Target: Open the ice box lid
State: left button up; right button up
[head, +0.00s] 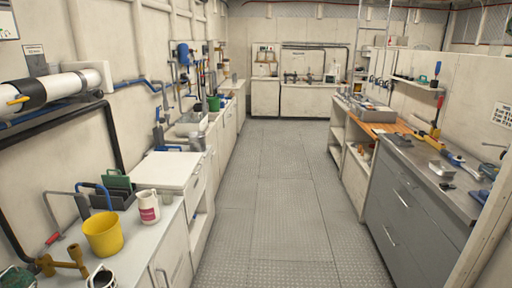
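A white box-like unit (172,171) with a flat pale top stands in the left counter row, and its top is closed. It may be the ice box, but I cannot tell for certain. A blue handle-like piece (168,149) shows at its back edge. Neither of my grippers is in the head view.
A yellow bucket (103,234), a white and red jug (148,206) and a brass fitting (62,262) stand on the near left counter. A grey metal floor aisle (265,190) runs clear down the middle. A grey drawer cabinet (415,205) with tools on top lines the right.

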aim_at(162, 171)
jog(key=i+z, duration=0.2)
jog(key=i, duration=1.1)
jog(key=i+l+u, duration=0.15)
jog(key=i+u, duration=0.25)
jog(key=i+l+u, duration=0.4)
jog(key=i, duration=0.15)
jog(key=i+l+u, duration=0.2)
jog(key=u, duration=0.25)
jog(key=i+l+u, duration=0.3)
jog(key=u, duration=0.2)
jog(key=i+l+u, duration=0.25)
jog(key=l+u, duration=0.25)
jog(key=l, duration=0.15)
jog(key=l+u, duration=0.25)
jog(key=l, duration=0.15)
jog(key=i, duration=0.05)
